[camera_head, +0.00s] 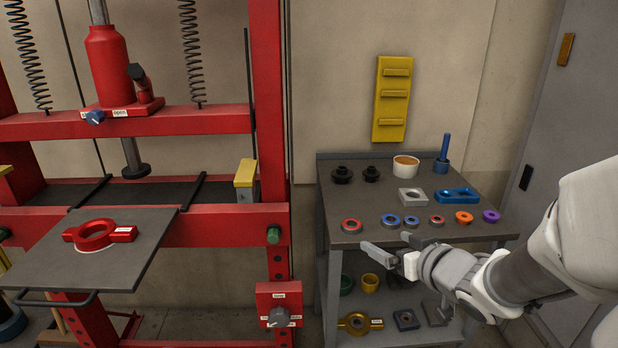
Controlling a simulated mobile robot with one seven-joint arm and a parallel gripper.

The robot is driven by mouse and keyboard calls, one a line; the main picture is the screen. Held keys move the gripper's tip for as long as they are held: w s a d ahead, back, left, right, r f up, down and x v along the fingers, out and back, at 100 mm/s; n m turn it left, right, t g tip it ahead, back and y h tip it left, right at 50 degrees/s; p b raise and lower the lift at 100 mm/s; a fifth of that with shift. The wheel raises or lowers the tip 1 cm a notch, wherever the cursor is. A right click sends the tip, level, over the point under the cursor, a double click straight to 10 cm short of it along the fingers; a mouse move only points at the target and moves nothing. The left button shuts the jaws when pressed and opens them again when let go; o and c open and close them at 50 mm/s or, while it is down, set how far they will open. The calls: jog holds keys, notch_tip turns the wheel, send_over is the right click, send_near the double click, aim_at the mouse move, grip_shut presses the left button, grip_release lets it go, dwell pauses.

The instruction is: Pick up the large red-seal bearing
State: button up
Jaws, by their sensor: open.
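Two red-ringed bearings lie in the front row on the grey bench top. The larger red-seal bearing (351,226) is at the left end of the row, near the front left corner. The smaller red-seal bearing (437,220) is further right, past two blue-ringed bearings (391,220). My gripper (388,245) is open and empty, its fingers pointing left. In the picture it is at the bench's front edge, just below and right of the large red-seal bearing, apart from it. The height of my gripper over the bench is hard to tell.
The bench (331,200) also carries an orange ring (463,217), a purple ring (491,216), a white cup (405,166), a blue post (444,152) and black parts (342,174). A red press (272,120) stands left. A grey plate (150,262) holds a red ring part (97,234).

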jog(key=p, duration=0.2)
jog(key=b, duration=0.2)
send_near(352, 224)
jog(key=w+a, duration=0.1)
jog(key=w, duration=0.2)
jog(key=w+f, duration=0.1)
jog(key=w+f+b, duration=0.1)
jog(key=w+f, duration=0.1)
jog(key=shift+w+a+f, duration=0.1)
jog(key=shift+w+a, duration=0.1)
jog(key=shift+a, duration=0.2)
jog(key=shift+w+a+f, duration=0.1)
jog(key=shift+w, duration=0.3)
